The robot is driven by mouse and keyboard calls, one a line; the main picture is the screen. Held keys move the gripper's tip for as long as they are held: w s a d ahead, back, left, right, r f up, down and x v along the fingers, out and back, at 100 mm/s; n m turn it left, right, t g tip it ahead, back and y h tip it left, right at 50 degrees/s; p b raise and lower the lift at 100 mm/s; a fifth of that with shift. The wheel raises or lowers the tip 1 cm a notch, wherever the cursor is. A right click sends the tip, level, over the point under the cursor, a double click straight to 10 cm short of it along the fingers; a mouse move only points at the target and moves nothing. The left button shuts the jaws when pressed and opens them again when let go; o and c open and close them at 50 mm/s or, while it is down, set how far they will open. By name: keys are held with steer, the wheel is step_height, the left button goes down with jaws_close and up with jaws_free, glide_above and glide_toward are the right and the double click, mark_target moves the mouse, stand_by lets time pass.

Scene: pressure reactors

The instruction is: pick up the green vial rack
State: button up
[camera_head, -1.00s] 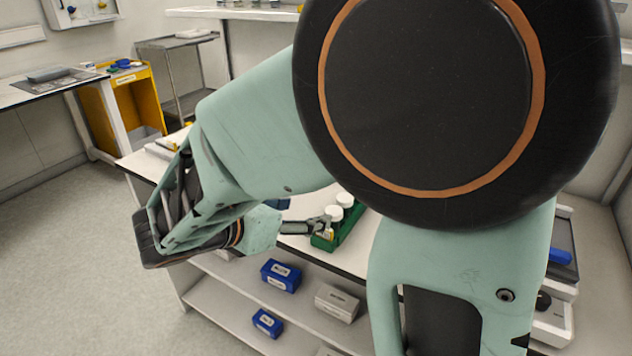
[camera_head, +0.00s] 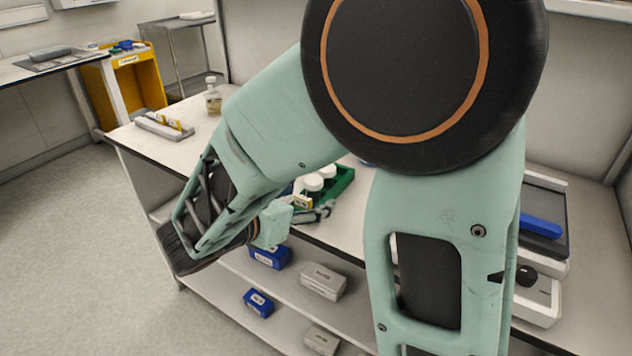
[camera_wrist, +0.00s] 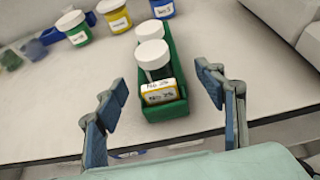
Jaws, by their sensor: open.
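The green vial rack (camera_wrist: 178,78) stands on the white bench top and holds white-capped vials in a row. The nearest vial (camera_wrist: 160,92) has a yellow and white label.
A grey device (camera_wrist: 285,20) is at the upper right. Blue boxes (camera_head: 258,303) and grey boxes (camera_head: 322,282) lie on the shelves below. A bottle (camera_head: 213,98) stands at the bench's far left.

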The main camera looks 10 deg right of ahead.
mark_target(324, 190)
steer(key=shift+r+b+x, duration=0.15)
steer(key=shift+b+x, duration=0.15)
steer(key=shift+x, duration=1.05)
steer(key=shift+r+b+x, duration=0.15)
steer(key=shift+b+x, duration=0.15)
steer(key=shift+x, duration=1.05)
steer(key=shift+w, duration=0.15)
steer(key=shift+c, duration=0.2)
steer(key=c, duration=1.3)
